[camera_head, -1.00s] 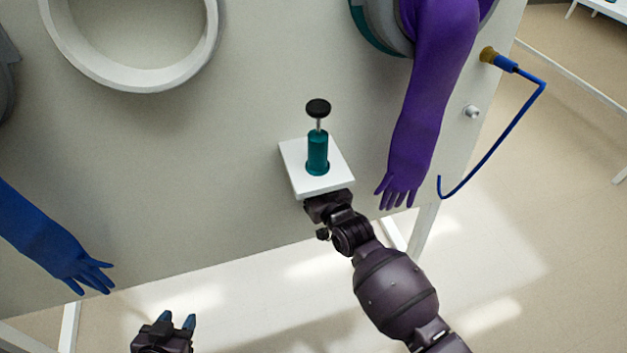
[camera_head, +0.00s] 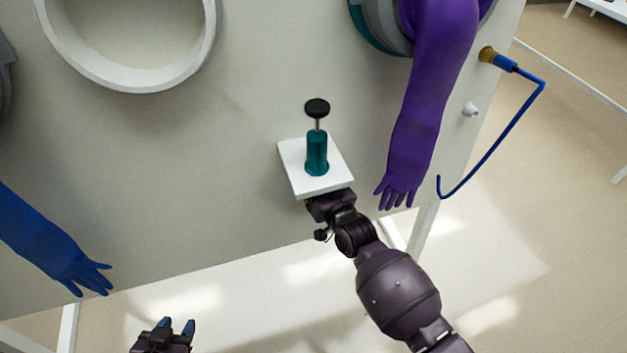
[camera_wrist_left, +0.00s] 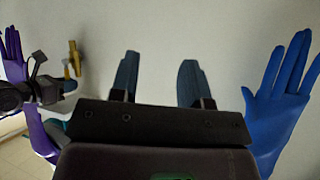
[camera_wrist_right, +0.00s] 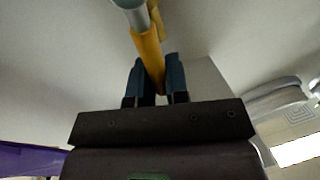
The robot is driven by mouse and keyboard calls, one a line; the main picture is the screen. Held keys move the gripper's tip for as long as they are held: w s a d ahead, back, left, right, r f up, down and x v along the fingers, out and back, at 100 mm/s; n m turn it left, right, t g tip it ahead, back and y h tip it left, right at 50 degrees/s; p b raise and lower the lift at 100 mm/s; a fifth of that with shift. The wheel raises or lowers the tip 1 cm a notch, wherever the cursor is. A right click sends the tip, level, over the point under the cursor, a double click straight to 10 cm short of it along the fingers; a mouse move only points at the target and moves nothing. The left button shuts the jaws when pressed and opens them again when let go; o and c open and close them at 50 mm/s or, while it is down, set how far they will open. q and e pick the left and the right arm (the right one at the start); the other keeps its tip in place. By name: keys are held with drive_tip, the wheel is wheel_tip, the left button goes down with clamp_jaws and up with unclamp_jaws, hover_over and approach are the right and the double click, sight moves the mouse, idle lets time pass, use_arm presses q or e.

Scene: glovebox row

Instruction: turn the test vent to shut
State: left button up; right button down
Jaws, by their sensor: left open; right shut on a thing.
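A yellow lever (camera_wrist_right: 149,58), apparently the test vent's handle, runs down from a grey pipe end (camera_wrist_right: 132,4) in the right wrist view. My right gripper (camera_wrist_right: 155,80) is shut on its lower end. In the head view my right gripper (camera_head: 322,207) is just below the front edge of a white plate (camera_head: 318,186), which hides most of the lever. Yellow parts (camera_wrist_left: 73,60) also show near my right gripper in the left wrist view. My left gripper (camera_head: 176,326) is open and empty, low in the head view; its fingers (camera_wrist_left: 160,78) stand apart.
A teal cylinder with a black knob (camera_head: 317,150) stands on the plate. A purple glove (camera_head: 425,110) hangs right of it and a blue glove (camera_head: 45,240) hangs at left. A blue hose (camera_head: 510,120) is at the panel's right edge. The panel between is clear.

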drive_tip(key=w+d+f+m+t+h+b, duration=0.1)
drive_tip(key=d+f+m+h+b, duration=0.4)
drive_tip(key=m, duration=1.4)
wheel_tip(320, 180, down, 3)
drive_tip(key=shift+d+r+m+t, duration=0.2)
drive_tip(key=shift+d+m+t, duration=0.1)
drive_tip(key=shift+d+t, duration=0.45)
drive_tip(key=c, duration=1.1)
unclamp_jaws()
